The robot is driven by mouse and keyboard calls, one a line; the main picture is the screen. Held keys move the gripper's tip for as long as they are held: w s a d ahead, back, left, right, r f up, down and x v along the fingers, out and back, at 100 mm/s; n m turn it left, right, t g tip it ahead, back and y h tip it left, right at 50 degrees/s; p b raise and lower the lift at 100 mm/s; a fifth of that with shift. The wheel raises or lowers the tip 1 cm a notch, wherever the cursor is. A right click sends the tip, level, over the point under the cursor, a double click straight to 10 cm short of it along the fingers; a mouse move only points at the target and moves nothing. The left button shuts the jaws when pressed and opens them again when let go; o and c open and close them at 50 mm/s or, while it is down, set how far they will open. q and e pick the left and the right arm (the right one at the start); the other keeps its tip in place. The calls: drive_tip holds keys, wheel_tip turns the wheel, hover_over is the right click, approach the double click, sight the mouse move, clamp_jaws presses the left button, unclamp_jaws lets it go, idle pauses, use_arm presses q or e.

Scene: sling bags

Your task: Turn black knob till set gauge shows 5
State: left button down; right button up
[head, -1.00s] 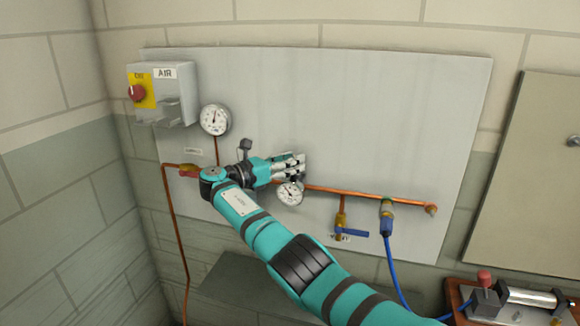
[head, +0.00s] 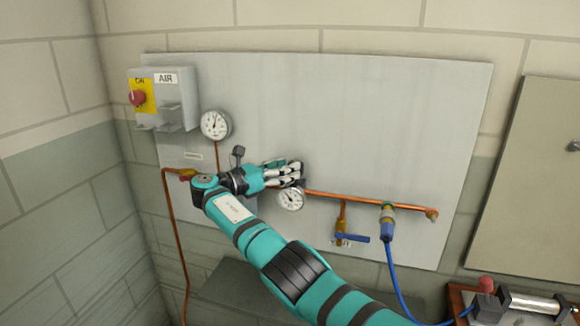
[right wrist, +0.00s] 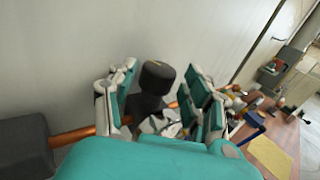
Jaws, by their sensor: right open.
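The black knob (right wrist: 157,75) shows in the right wrist view between the two fingers of my right gripper, which is open around it; a gap shows on both sides. In the head view my right gripper (head: 298,171) hides the knob. Just below its fingers is a small round white gauge (head: 291,199) on the copper pipe, likely the set gauge; its digits are too small to read. A second, larger white gauge (head: 215,125) is higher up to the left. My left gripper is not in view.
The grey panel (head: 400,110) backs the pipe. An air box (head: 175,100) with a red knob is at upper left. A blue-handled valve (head: 352,238) and blue hose (head: 392,265) are to the right. A tray with a cylinder (head: 530,303) is at lower right.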

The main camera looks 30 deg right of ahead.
drive_tip(key=a, duration=1)
drive_tip(key=shift+s, duration=0.25)
drive_tip(key=shift+o, duration=0.4)
